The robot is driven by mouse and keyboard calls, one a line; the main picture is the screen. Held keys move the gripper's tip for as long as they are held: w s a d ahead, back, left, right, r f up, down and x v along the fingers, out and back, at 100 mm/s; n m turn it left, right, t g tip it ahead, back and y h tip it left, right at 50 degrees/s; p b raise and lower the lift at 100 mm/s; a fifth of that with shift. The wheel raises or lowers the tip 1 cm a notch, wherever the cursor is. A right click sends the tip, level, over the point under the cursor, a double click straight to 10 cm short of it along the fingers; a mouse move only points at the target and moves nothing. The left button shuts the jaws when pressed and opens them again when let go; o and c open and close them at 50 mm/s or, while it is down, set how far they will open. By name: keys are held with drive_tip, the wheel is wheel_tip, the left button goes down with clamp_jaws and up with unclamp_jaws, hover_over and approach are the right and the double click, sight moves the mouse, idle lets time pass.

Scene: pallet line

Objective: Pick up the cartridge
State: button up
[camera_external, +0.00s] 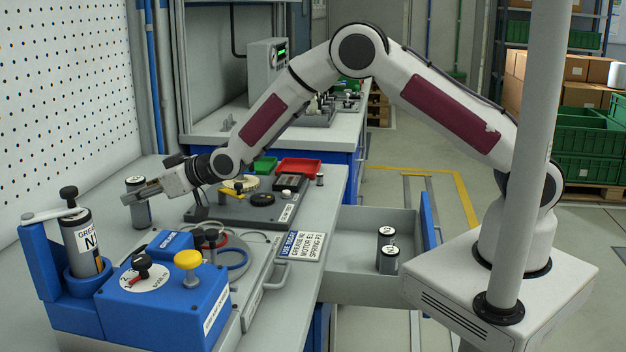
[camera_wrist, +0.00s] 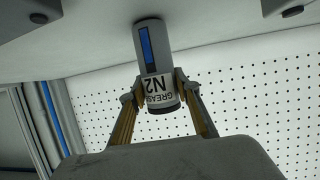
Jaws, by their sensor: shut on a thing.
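A dark cartridge (camera_external: 140,214) is at the back left of the bench, upright in the external view. In the wrist view the grey cartridge (camera_wrist: 150,47) has a blue strip, a dark end and a label reading GREASE N2, upside down. My gripper (camera_external: 143,194) reaches it from the right and is shut on it. In the wrist view my gripper's (camera_wrist: 161,88) two fingers press on opposite sides of the labelled part. I cannot tell whether the cartridge touches the bench. Another cartridge, labelled N1 (camera_external: 82,238), stands in a blue holder (camera_external: 42,266) at the front left.
A blue box (camera_external: 165,312) with a yellow button and a red-black knob stands at the front. A grey tray of parts (camera_external: 260,213) lies under my arm. A pegboard wall (camera_external: 65,95) is behind.

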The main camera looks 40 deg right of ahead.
drive_tip(key=shift+r, duration=5.05)
